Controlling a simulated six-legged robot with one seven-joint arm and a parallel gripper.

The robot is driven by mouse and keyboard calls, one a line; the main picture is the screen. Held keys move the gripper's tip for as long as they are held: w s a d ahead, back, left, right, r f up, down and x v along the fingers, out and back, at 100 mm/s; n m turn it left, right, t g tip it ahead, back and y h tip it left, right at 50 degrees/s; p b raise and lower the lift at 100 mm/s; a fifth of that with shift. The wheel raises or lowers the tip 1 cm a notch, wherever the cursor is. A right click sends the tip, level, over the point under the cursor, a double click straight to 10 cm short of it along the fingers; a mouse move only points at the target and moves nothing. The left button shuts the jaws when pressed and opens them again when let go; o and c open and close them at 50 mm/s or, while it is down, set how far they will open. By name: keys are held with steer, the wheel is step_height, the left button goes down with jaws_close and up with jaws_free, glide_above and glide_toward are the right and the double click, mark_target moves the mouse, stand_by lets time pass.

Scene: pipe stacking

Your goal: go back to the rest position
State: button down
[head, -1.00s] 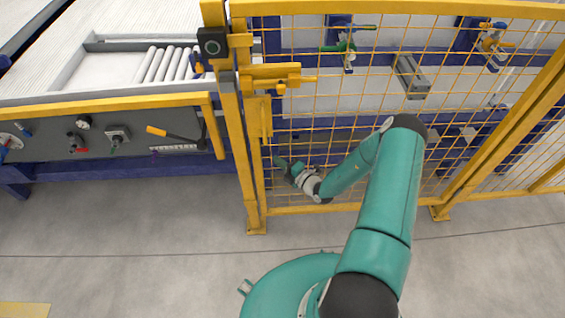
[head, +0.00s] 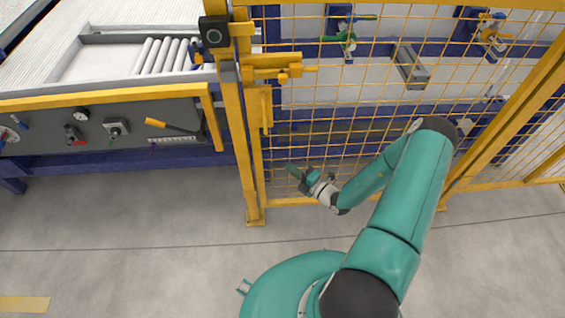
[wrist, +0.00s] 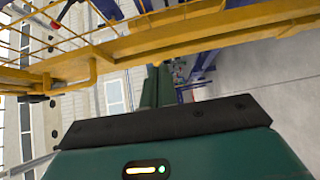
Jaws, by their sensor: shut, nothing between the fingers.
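My gripper (head: 299,174) is at the end of my teal arm in the head view, small and in front of the lower part of the yellow mesh fence (head: 350,120). It is shut with nothing held, pointing left and up toward the fence post. It appears close to the mesh, but I cannot tell the exact gap. In the wrist view a teal housing with a small light fills the bottom, and a yellow fence rail (wrist: 170,42) crosses tilted above it. The fingertips are not clear in the wrist view.
A yellow gate post with a latch (head: 275,68) stands left of my gripper. Behind the mesh are green-handled (head: 345,37) and orange-handled (head: 492,35) valves and a grey block (head: 411,66). A control panel (head: 105,128) is at the left. The grey floor (head: 130,235) in front is clear.

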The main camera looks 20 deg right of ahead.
steer(key=s+a+r+n+g+y, duration=0.1)
steer(key=s+a+r+n+g, duration=0.3)
steer(key=r+n, duration=0.45)
steer(key=s+a+r+n+g+y, duration=0.1)
steer(key=a+r+n+g, duration=0.1)
steer(key=r+n+g, duration=0.45)
steer(key=s+a+r+n+g+y, duration=0.1)
steer(key=s+a+r+n+g, duration=0.25)
steer(key=r+n, duration=0.65)
steer(key=s+r+n+t+h, duration=0.2)
steer(key=s+r+n+h, duration=0.3)
steer(key=r+n, duration=0.4)
steer(key=s+r+n+t+h, duration=0.1)
steer(key=s+r+n+h, duration=0.5)
steer(key=n, duration=0.8)
step_height(320, 180, up, 4)
steer(key=shift+s+r+n+t, duration=0.15)
steer(key=shift+s+n+t, duration=0.2)
steer(key=shift+s, duration=0.6)
steer(key=shift+a, duration=0.1)
